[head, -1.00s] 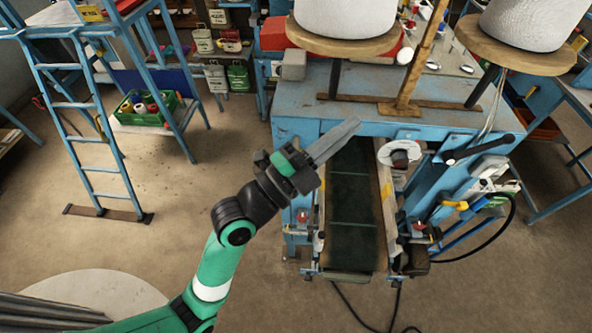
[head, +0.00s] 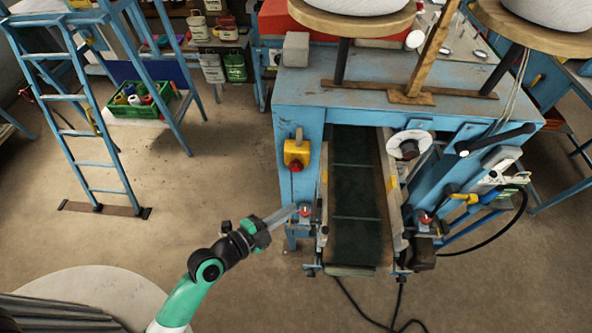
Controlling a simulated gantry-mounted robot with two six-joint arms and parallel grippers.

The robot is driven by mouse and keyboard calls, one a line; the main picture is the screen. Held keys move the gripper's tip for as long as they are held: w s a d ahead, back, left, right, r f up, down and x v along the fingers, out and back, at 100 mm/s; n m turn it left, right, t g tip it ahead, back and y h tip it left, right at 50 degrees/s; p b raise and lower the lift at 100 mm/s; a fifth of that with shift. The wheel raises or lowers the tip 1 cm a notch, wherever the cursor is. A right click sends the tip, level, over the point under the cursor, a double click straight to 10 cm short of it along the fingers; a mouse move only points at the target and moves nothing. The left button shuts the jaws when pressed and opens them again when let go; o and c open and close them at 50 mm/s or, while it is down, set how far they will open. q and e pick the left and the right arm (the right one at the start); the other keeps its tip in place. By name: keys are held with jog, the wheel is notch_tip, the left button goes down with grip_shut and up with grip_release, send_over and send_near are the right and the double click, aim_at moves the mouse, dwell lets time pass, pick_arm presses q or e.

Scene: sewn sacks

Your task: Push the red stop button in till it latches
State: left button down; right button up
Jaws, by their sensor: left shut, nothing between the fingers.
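The red stop button (head: 296,167) shows low on a small yellow box (head: 296,148) on the blue front of the machine, left of the dark green conveyor belt (head: 356,195). I cannot tell how far in it sits. My left gripper (head: 292,209) is shut and empty. Its fingertips are below the yellow box in the picture and apart from the button. They appear close to a small red-topped fitting (head: 305,210) on the conveyor's left side; contact cannot be told. My right gripper is not in view.
The blue machine (head: 300,92) has a white round dial (head: 409,145) and a black lever (head: 496,139) to the right of the belt. A blue ladder (head: 75,120) stands at the left. The floor between ladder and machine is clear.

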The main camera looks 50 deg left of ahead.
aim_at(296, 166)
pick_arm(q)
jog(key=shift+w, duration=0.1)
jog(key=w+a+b, duration=0.2)
jog(key=w+a, duration=0.4)
jog(key=shift+w+b, duration=0.2)
jog(key=shift+b, duration=0.15)
dwell(0.4)
dwell(1.6)
jog(key=shift+w+a+b, duration=0.25)
jog(key=shift+w+b, duration=0.05)
jog(key=shift+b, duration=0.15)
